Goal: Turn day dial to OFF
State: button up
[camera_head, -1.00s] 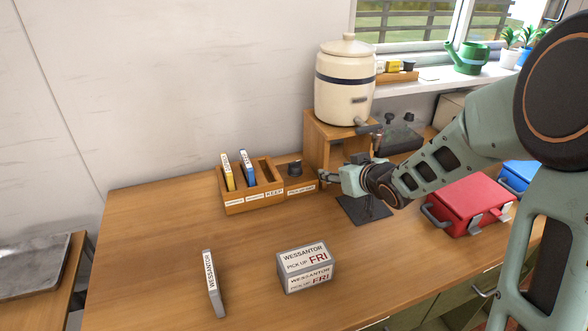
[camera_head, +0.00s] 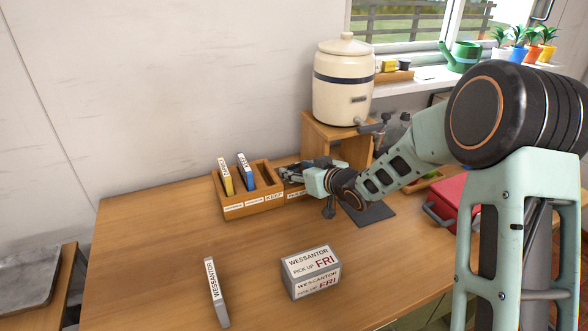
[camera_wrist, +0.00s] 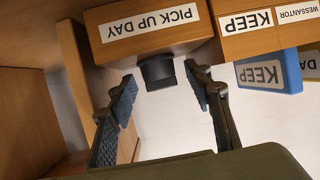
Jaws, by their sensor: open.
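The day dial, a black knob (camera_wrist: 157,71), sits on the wooden block labelled PICK UP DAY (camera_wrist: 190,40), which appears upside down in the wrist view. My gripper (camera_wrist: 161,92) is open, with one finger on each side of the dial. The wrist view does not clearly show whether the fingers touch it. No dial markings are readable, so its setting cannot be told. In the head view, my gripper (camera_head: 287,173) covers the dial at the right end of the wooden rack (camera_head: 240,207).
Yellow (camera_head: 225,178) and blue (camera_head: 246,173) upright cases stand in the rack left of my gripper. A cream crock (camera_head: 343,85) stands on a wooden stand (camera_head: 318,135) behind. A grey WESSANTOR FRI box (camera_head: 311,272) and a thin WESSANTOR case (camera_head: 216,293) are in front. The left tabletop is clear.

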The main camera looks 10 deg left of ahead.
jog(key=shift+x, duration=1.05)
jog(key=c, duration=1.1)
jog(key=shift+r+p, duration=0.15)
jog(key=shift+p, duration=0.25)
jog(key=shift+c, duration=0.2)
